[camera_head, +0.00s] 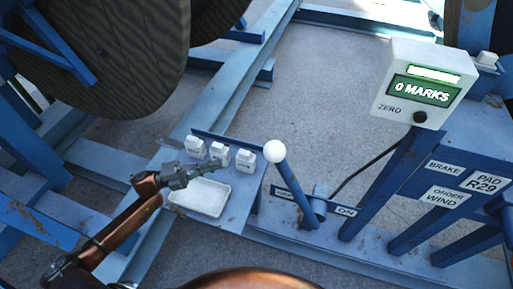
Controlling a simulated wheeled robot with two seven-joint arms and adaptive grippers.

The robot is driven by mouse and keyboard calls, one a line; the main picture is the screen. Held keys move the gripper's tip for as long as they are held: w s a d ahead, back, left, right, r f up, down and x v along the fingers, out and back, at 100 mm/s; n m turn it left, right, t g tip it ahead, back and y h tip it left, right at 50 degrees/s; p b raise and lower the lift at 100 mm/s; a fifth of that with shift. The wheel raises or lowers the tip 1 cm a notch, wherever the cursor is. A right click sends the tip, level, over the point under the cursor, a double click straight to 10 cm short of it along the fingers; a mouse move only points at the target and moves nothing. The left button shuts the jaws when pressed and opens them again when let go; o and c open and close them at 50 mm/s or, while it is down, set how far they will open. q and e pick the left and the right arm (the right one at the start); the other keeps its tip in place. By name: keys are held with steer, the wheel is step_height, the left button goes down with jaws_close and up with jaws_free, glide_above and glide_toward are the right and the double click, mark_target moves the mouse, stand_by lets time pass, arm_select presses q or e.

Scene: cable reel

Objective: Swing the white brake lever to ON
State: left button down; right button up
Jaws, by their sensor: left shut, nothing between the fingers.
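The brake lever (291,182) is a blue rod with a white ball knob (274,151) on top. It rises from a blue pivot on the frame and leans up and to the left. A partly covered label (283,193) is left of its foot, and an ON label (345,211) is to the right. My left gripper (206,168) is shut and empty, to the left of the knob and apart from it, above a small shelf. My right gripper is not in view.
A white tray (222,207) and several small white blocks (218,151) sit on the shelf below and beside my left gripper. A counter box (424,82) reading 0 MARKS stands at right. A large reel (115,50) fills the upper left. Blue beams surround the lever's foot.

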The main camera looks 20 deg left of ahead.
arm_select(q)
steer(key=x, duration=1.4)
steer(key=shift+p, duration=0.4)
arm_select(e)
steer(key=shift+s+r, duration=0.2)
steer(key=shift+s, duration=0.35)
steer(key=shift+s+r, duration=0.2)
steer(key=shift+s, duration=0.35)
arm_select(q)
steer(key=shift+s+r, duration=0.1)
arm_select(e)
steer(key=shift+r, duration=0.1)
